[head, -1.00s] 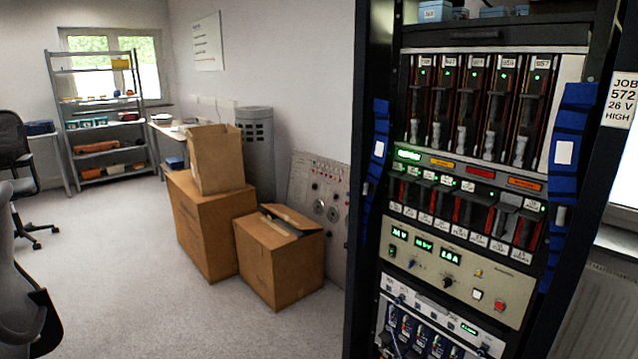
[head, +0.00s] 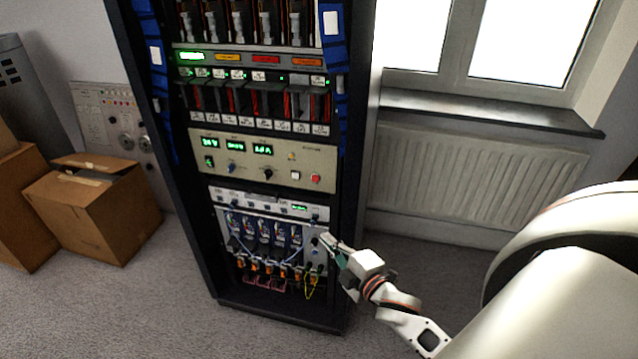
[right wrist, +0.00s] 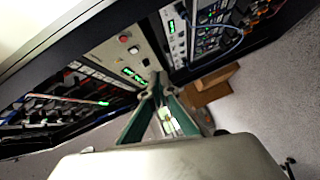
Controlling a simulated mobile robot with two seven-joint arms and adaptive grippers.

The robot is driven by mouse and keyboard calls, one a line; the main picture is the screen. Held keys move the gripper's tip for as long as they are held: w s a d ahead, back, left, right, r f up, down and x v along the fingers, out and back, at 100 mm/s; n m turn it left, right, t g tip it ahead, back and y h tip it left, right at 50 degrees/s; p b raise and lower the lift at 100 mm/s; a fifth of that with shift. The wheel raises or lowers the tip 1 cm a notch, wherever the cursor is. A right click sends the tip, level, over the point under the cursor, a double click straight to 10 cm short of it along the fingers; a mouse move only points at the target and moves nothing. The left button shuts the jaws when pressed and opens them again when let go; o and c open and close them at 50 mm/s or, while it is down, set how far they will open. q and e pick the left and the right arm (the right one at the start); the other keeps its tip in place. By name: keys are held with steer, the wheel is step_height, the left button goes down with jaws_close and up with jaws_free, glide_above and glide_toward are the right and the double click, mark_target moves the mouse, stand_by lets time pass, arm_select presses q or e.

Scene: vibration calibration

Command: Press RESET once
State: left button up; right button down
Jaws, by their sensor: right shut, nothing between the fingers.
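The equipment rack (head: 350,130) stands in the middle of the head view. Its beige panel (head: 220,145) has green readouts, knobs, a white button (head: 295,175) and a red button (head: 316,178). No RESET label is legible. In the right wrist view the red button (right wrist: 124,37) and the white button (right wrist: 133,49) show beyond the fingers. My right gripper (head: 328,242) is shut and empty, low at the rack's right side, below the buttons. Its closed fingertips (right wrist: 158,80) also show in the right wrist view. I cannot tell whether they touch the rack. My left gripper is out of view.
Below the beige panel are a white module (head: 255,203) and loose cables (head: 310,285). Cardboard boxes (head: 85,215) stand left of the rack. A radiator (head: 470,175) is under the window on the right. Grey carpet (head: 120,310) is clear in front.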

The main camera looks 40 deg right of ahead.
steer(key=w+d+r+n+t, duration=0.1)
steer(key=w+d+r+n, duration=0.1)
steer(key=w+d+r, duration=0.1)
steer(key=shift+d+r+n+h, duration=0.3)
steer(key=shift+d+r+h, duration=0.15)
steer(key=shift+r, duration=0.4)
steer(key=shift+y, duration=0.25)
glide_toward(312, 179)
steer(key=w+a, duration=0.3)
steer(key=w, duration=0.1)
steer(key=d, duration=0.1)
steer(key=w+d, duration=0.1)
steer(key=shift+w+d+f, duration=0.1)
steer(key=shift+w+d, duration=0.15)
steer(key=shift+d, duration=0.15)
steer(key=shift+w+d, duration=0.2)
steer(key=shift+w, duration=0.05)
